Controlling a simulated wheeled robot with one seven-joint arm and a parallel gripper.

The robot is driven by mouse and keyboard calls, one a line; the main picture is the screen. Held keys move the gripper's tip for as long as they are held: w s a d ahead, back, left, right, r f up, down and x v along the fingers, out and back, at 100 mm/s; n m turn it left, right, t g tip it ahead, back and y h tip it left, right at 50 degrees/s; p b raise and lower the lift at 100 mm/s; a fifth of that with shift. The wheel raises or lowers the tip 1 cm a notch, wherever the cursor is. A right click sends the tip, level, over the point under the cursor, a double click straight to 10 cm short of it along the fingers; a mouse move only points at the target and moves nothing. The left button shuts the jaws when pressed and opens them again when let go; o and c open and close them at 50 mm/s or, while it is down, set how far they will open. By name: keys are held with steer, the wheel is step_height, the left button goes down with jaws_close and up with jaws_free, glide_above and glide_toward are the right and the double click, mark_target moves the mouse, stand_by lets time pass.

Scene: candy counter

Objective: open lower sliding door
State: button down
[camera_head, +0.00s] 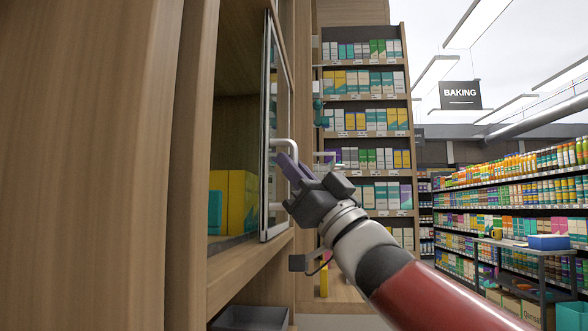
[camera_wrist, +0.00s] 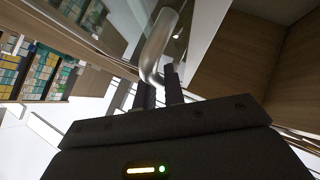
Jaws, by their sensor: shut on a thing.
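The glass sliding door (camera_head: 268,170) has a pale metal frame and stands in the front of a wooden cabinet at the left of the head view. A curved silver handle (camera_head: 288,147) sticks out from its face. In the wrist view the handle (camera_wrist: 158,45) is a thick metal bar that bends down between the finger tips. My gripper (camera_head: 292,172) is at the handle, its fingers shut on it. The fingers also show in the wrist view (camera_wrist: 159,88). The left part of the cabinet is open, with yellow and teal boxes (camera_head: 235,200) inside. The handle's lower end is partly hidden by my gripper.
A wooden panel (camera_head: 80,165) fills the left of the head view. A grey bin (camera_head: 250,318) sits low beneath the cabinet. Tall stocked shelves (camera_head: 365,97) stand behind my gripper. A metal cart (camera_head: 540,262) and more shelves are at the right.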

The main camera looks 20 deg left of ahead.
steer(key=c, duration=1.8)
jaws_free()
steer(key=shift+o, duration=0.2)
steer(key=b+v, duration=0.2)
steer(key=v, duration=0.6)
steer(key=shift+b, duration=0.4)
steer(key=shift+r, duration=0.1)
